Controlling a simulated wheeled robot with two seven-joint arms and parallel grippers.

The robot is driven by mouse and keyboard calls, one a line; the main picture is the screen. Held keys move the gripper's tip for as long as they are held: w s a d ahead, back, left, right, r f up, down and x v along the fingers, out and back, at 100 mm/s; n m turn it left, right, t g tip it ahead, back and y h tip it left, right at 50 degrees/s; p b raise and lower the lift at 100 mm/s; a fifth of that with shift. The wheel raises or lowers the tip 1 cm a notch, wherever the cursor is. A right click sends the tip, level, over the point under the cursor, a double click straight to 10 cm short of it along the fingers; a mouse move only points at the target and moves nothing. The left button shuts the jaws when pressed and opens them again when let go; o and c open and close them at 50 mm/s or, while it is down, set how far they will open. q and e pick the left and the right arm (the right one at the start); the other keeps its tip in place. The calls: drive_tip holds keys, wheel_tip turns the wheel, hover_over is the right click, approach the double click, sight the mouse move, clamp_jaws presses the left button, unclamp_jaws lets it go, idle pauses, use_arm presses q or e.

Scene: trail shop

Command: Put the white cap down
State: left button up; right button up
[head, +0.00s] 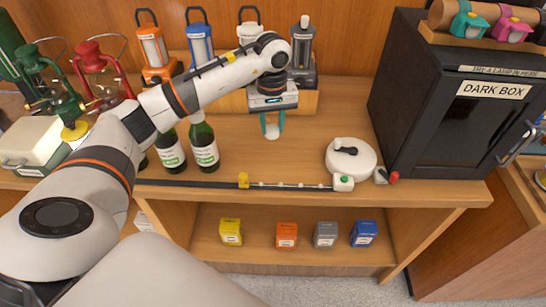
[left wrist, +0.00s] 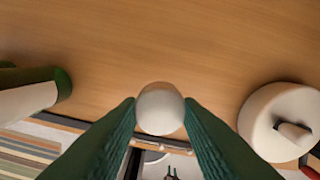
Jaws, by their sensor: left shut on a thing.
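My left gripper (head: 271,124) hangs fingers-down over the middle of the wooden counter. Its green fingers are shut on the white cap (head: 272,134), a small rounded white piece. In the left wrist view the cap (left wrist: 160,108) sits between the two fingertips, with counter around it. I cannot tell whether it touches the counter.
A round white device (head: 351,158) sits right of the gripper, before the black dark box (head: 450,105). Several lanterns (head: 199,41) line the back. A dark rail (head: 270,185) runs along the front edge. Bare counter (head: 310,125) lies right of the gripper.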

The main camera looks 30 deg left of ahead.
sight(271, 128)
use_arm(q)
wheel_tip(271, 128, down, 4)
drive_tip(key=shift+s+a+f+p, duration=0.1)
drive_tip(key=shift+f+p, duration=0.15)
drive_tip(key=shift+p, duration=0.4)
drive_tip(key=shift+f, duration=0.65)
wheel_tip(271, 128, down, 4)
drive_tip(key=shift+r+p, duration=0.25)
drive_tip(key=shift+p, duration=0.3)
drive_tip(key=shift+f, duration=0.1)
drive_tip(key=o, duration=0.9)
drive_tip(key=shift+o, duration=0.2)
